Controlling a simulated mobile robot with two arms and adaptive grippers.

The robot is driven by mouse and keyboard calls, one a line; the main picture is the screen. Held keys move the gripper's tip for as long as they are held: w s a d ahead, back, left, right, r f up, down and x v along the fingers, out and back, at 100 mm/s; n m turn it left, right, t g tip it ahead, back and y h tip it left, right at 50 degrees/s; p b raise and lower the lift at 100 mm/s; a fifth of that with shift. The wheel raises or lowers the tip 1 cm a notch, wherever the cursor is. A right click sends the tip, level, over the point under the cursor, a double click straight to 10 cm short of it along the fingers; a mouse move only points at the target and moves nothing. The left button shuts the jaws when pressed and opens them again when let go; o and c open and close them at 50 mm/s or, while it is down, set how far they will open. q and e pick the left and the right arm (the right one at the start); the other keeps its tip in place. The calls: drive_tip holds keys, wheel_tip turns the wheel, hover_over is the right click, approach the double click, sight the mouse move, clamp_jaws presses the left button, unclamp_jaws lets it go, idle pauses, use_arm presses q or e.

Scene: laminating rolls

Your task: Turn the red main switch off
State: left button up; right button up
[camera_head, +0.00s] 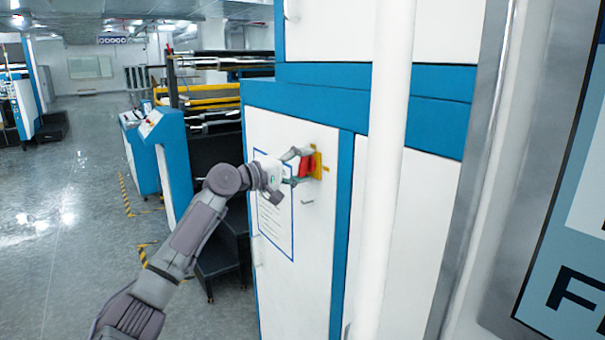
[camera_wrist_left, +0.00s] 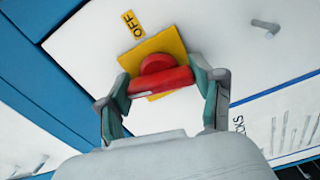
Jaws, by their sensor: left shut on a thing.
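The red main switch (camera_head: 306,166) sits on a yellow plate (camera_head: 317,165) on the white cabinet door. In the left wrist view the switch (camera_wrist_left: 158,78) is a red bar handle with a round hub, on the yellow plate (camera_wrist_left: 172,44). A yellow "OFF" label (camera_wrist_left: 133,24) is beside the plate. My left gripper (camera_head: 300,167) is at the switch, and its two fingers (camera_wrist_left: 164,85) are shut on the two ends of the red handle. The handle lies nearly level across the wrist picture. My right gripper is in neither view.
The white cabinet door (camera_head: 290,245) has a blue frame, a posted sheet (camera_head: 272,215) and a small door handle (camera_head: 307,203). A white vertical pole (camera_head: 380,170) stands in front, right of the door. Open floor (camera_head: 80,220) lies to the left.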

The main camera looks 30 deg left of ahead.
use_arm(q)
drive_tip(key=m+b, duration=0.3)
drive_tip(key=shift+f+m, duration=0.25)
drive_tip(key=shift+m, duration=0.05)
drive_tip(key=m+b, duration=0.2)
drive_tip(key=m, duration=0.1)
drive_tip(key=shift+m+b, duration=0.3)
drive_tip(key=shift+b, duration=0.05)
drive_tip(key=m+b, duration=0.2)
drive_tip(key=m, duration=0.1)
drive_tip(key=shift+m, duration=0.4)
drive_tip(key=shift+r+m+b, duration=0.1)
drive_tip(key=shift+m+b, duration=0.65)
drive_tip(key=shift+m, duration=1.45)
drive_tip(key=o, duration=1.2)
drive_tip(key=shift+c, duration=0.2)
drive_tip(key=shift+r, duration=0.1)
drive_tip(key=shift+s, duration=0.1)
